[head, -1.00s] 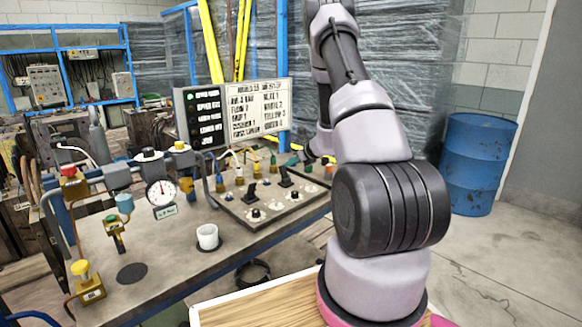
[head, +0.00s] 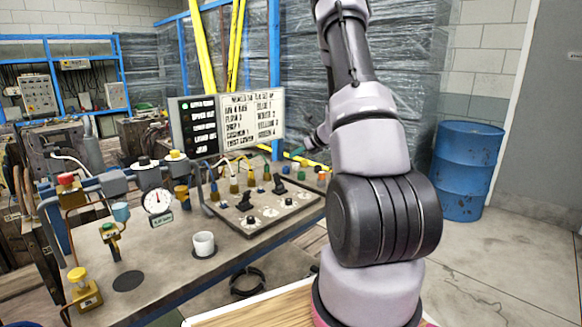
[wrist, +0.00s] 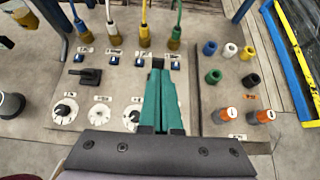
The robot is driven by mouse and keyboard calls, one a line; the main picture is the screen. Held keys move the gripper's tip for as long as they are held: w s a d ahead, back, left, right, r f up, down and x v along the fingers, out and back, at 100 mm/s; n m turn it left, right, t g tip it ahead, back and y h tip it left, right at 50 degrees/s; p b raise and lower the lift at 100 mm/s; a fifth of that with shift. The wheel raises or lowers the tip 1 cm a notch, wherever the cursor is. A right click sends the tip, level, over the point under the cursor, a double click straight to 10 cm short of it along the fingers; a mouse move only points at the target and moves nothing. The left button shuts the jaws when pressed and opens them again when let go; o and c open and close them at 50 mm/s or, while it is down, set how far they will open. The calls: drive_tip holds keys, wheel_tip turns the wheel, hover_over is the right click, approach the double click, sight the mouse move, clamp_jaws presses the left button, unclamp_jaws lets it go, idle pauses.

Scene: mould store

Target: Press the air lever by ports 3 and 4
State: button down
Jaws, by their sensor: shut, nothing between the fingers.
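The control panel (head: 262,212) lies on the bench with two black levers on it, a nearer-left one (head: 245,201) and a farther-right one (head: 279,186). In the wrist view, one black lever (wrist: 86,76) lies left of my gripper; the other is not clearly seen and may be behind the fingers. My gripper (wrist: 158,66) is shut and empty, its teal fingers pointing over the panel near the right-hand ports. The port labels are too small to read.
Several coloured caps, such as a yellow one (wrist: 247,53), stand on a plate at right in the wrist view. White dials (wrist: 66,112) line the panel's near side. A white cup (head: 203,244) and a gauge (head: 157,201) stand on the bench; a sign board (head: 250,118) rises behind.

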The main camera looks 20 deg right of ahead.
drive_tip(key=shift+s+d+r, duration=0.1)
drive_tip(key=shift+s+r, duration=0.2)
drive_tip(key=shift+r, duration=0.4)
drive_tip(key=shift+s+d+r, duration=0.1)
drive_tip(key=shift+s+r, duration=0.15)
drive_tip(key=shift+r, duration=0.4)
drive_tip(key=s+a+r+n+g+y, duration=0.3)
drive_tip(key=s+a+r+n, duration=1.1)
drive_tip(key=a+r, duration=0.4)
drive_tip(key=s+a+r+n+h, duration=0.1)
drive_tip(key=s+r+n+h, duration=0.1)
drive_tip(key=s+n, duration=0.5)
drive_tip(key=s+a+r+n+h, duration=0.1)
drive_tip(key=s+r+n+h, duration=0.1)
drive_tip(key=s+n, duration=0.5)
drive_tip(key=s, duration=0.6)
drive_tip(key=shift+a+r+h, duration=0.3)
drive_tip(key=shift+a, duration=0.05)
